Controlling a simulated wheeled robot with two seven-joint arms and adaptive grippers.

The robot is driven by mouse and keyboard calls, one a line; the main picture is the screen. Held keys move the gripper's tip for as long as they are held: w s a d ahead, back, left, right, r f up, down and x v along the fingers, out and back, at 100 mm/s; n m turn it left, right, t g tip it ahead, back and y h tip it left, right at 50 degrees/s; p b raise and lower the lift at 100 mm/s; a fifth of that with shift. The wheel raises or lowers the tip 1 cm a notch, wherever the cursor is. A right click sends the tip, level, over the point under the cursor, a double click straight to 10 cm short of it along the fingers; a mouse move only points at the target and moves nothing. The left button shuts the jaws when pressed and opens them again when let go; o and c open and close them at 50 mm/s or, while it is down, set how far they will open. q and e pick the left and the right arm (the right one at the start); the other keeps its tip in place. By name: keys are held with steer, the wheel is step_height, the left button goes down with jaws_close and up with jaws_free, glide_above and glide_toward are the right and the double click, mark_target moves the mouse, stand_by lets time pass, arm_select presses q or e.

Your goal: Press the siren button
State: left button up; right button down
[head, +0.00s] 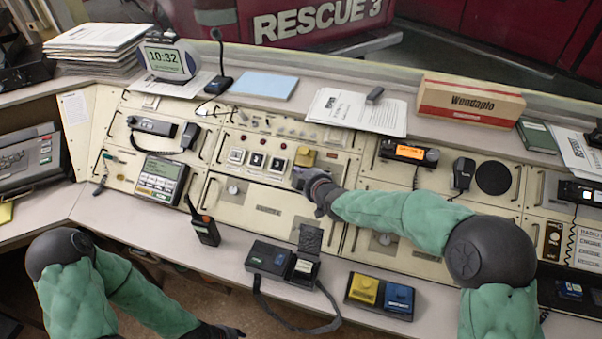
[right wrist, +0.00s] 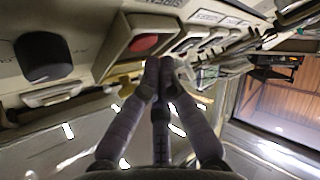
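The siren button, a red round cap (right wrist: 150,43), shows in the right wrist view inside a raised beige square housing (right wrist: 120,48) below an upside-down "SIREN" label (right wrist: 160,3). My right gripper (right wrist: 160,64) has its fingers together, tips just below the housing; I cannot tell whether they touch it. In the head view my right gripper (head: 302,180) is over the console front, just below a yellowish raised guard (head: 306,157) at the end of a row of square buttons; the red cap cannot be made out there. My left gripper (head: 225,332) is at the bottom edge, fingers unclear.
Square buttons (head: 256,160) stand left of the guard. A dark knob (right wrist: 43,57) shows in the right wrist view. A radio (head: 203,228), a black device with a strap (head: 270,258) and a yellow-and-blue button box (head: 380,295) stand on the desk ledge. Papers (head: 350,110) lie behind.

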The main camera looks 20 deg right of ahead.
steer(key=shift+f, duration=0.1)
steer(key=shift+w+d+f+b, duration=0.2)
steer(key=shift+f+b, duration=0.1)
steer(key=shift+b, duration=0.2)
steer(key=shift+w+d+f+b, duration=0.1)
steer(key=shift+w+f+b, duration=0.1)
steer(key=shift+f+b, duration=0.3)
stand_by(1.0)
steer(key=shift+r, duration=0.25)
steer(key=shift+s+a+r+p, duration=0.25)
steer(key=shift+s+r+p, duration=0.1)
steer(key=shift+r+p, duration=0.3)
steer(key=r+p, duration=0.1)
steer(key=s+a+r+p, duration=0.1)
steer(key=p, duration=0.1)
steer(key=s+r+p, duration=0.1)
steer(key=r, duration=0.1)
steer(key=shift+s+a+p, duration=0.15)
steer(key=shift+a+p, duration=0.15)
steer(key=shift+p, duration=0.05)
